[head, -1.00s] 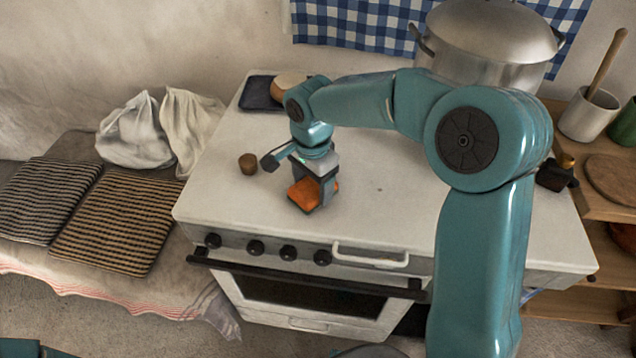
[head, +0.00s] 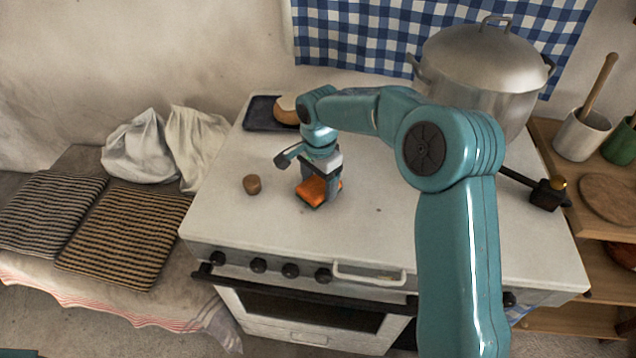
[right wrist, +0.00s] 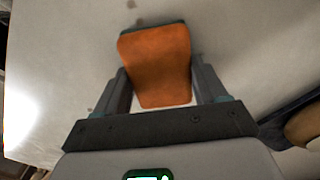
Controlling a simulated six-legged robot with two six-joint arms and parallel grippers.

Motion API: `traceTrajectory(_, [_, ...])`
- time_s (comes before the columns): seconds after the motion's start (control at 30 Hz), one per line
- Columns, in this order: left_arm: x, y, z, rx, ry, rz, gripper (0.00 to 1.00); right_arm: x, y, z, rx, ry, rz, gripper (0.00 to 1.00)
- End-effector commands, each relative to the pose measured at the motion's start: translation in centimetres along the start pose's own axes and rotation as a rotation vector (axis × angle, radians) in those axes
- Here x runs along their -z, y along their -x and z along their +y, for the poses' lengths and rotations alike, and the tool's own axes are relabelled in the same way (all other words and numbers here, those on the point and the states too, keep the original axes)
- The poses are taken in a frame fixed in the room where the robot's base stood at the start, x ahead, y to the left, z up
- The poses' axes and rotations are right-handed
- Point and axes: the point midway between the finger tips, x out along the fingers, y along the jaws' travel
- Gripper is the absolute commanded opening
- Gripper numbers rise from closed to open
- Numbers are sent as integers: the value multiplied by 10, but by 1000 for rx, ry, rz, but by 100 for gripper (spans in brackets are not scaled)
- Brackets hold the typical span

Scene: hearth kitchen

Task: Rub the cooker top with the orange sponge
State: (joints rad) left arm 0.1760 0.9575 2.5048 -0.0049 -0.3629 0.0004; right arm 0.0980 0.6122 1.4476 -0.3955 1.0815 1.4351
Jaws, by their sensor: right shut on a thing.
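The orange sponge (head: 313,192) is on the white cooker top (head: 270,228), left of its middle. It has a dark edge layer, and it appears to touch the surface. My right gripper (head: 322,189) is shut on the sponge from above. In the right wrist view the sponge (right wrist: 157,62) sits between the two fingers of the gripper (right wrist: 160,88). A few small dark spots show on the cooker top. My left gripper is not in view.
A small brown cork-like piece (head: 252,184) stands left of the sponge. A dark tray with a loaf (head: 285,111) lies at the back left. A large steel pot (head: 480,70) stands at the back right. Black knobs (head: 290,270) and a rail line the front.

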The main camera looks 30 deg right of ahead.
Motion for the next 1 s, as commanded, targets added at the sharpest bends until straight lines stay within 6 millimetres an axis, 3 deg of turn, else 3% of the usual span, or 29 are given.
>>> traceTrajectory(0.2, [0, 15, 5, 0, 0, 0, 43, 17, 1, -13, 0, -2, 0, 47])
traceTrajectory(0.43, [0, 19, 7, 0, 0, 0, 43, 24, -2, -18, 0, 0, 0, 47])
traceTrajectory(0.7, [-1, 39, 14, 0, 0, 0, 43, 43, 2, -32, -2, -1, 0, 47])
traceTrajectory(1.0, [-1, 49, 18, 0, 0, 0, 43, 54, 1, -40, -2, -1, 0, 47])
